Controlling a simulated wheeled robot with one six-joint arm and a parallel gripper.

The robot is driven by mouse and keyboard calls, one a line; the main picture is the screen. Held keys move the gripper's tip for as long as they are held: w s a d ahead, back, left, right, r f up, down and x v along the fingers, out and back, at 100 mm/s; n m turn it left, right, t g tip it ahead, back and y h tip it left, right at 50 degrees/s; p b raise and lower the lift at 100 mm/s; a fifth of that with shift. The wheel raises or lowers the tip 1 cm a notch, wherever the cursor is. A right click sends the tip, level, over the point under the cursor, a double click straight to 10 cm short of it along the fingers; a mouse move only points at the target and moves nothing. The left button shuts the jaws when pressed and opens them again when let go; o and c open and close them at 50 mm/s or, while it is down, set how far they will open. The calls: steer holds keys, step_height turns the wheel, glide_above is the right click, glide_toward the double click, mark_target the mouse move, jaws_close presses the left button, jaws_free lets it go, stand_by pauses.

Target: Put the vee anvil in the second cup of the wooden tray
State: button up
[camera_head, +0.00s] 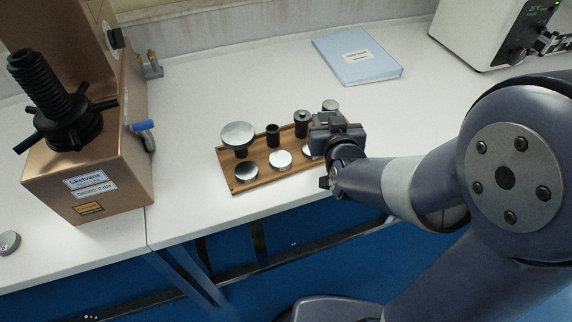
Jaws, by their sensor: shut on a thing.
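The wooden tray (238,189) lies on the white bench and holds round metal parts in two rows. At its back left is a wide silver disc on a dark stem (237,134). Right of it stand a black cylinder (273,135) and a dark cylinder with a lighter top (302,124). A small silver-topped part (330,105) shows behind my gripper. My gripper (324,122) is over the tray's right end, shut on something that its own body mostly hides. I cannot clearly identify the vee anvil, nor see the cups under the parts.
Front-row silver discs (246,172) sit in the tray, one partly behind my gripper. A copper-coloured tester (105,180) with a black screw and handles stands left. A blue binder (357,57) lies behind, and a white machine (480,32) stands back right.

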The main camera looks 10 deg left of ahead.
mark_target(273, 125)
steer(key=s+a+n+y+b, duration=0.1)
steer(key=s+a+b, duration=0.1)
steer(key=s+a+f+n+g+y+b, duration=0.1)
steer(key=s+a+b, duration=0.2)
steer(key=s+a+n+y+b, duration=0.1)
steer(key=s+a+b, duration=0.1)
steer(key=s+a, duration=0.1)
steer(key=shift+s+f+b, duration=0.1)
steer(key=shift+f+b, duration=0.2)
steer(key=shift+b, duration=0.05)
steer(key=shift+g, duration=0.3)
steer(key=shift+w+a+f+b, duration=0.1)
steer(key=shift+w+a+b, duration=0.15)
steer(key=shift+w+a, duration=0.5)
steer(key=shift+w+a+b, duration=0.3)
steer(key=shift+w+a, duration=0.1)
steer(key=shift+w, duration=0.7)
steer(key=shift+w+a+f+b, duration=0.1)
steer(key=shift+w+a+b, duration=0.15)
steer(key=shift+w+a, duration=0.5)
steer(key=shift+w+a+r, duration=0.1)
steer(key=shift+w+a, duration=0.15)
steer(key=shift+w, duration=0.35)
steer(key=shift+w+a, duration=0.25)
steer(key=shift+w, duration=0.35)
steer(key=shift+f+b, duration=0.6)
steer(key=shift+f, duration=0.1)
